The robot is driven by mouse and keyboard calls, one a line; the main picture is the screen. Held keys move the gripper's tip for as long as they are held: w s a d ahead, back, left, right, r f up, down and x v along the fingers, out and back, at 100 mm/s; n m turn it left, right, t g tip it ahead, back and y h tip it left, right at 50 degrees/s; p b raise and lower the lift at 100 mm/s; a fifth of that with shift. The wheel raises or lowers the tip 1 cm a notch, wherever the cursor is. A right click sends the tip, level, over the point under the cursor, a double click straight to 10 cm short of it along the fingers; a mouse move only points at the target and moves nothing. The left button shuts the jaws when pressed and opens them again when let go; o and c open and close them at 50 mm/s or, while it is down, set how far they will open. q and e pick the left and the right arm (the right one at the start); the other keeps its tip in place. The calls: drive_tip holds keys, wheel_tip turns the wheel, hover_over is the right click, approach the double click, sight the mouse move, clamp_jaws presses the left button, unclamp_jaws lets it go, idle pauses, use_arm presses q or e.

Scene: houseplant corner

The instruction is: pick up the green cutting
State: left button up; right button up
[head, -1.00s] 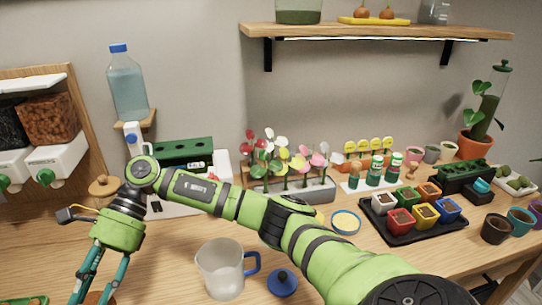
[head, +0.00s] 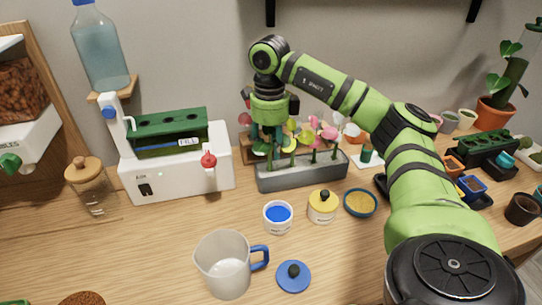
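A grey planter (head: 300,176) stands on the table with several cuttings in it, topped red, yellow, white and pink, on green stems. I cannot single out the green cutting among them. My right gripper (head: 268,150) points down over the left part of the planter, its fingers among the cuttings there. The fingers and nearby flower heads overlap, so I cannot tell whether it is open or holds anything. My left gripper is not in view.
A white machine (head: 180,178) with a green tray (head: 170,130) stands left of the planter. In front are a white jug (head: 224,262), a blue lid (head: 293,275), a blue-filled tub (head: 278,216), a yellow-lidded jar (head: 322,207) and a round dish (head: 360,203).

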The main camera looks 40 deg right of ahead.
sight(270, 163)
wheel_tip(270, 163, down, 4)
drive_tip(key=shift+w+d+r, duration=0.1)
drive_tip(key=shift+r, duration=0.05)
clamp_jaws()
drive_tip(key=shift+r, duration=0.1)
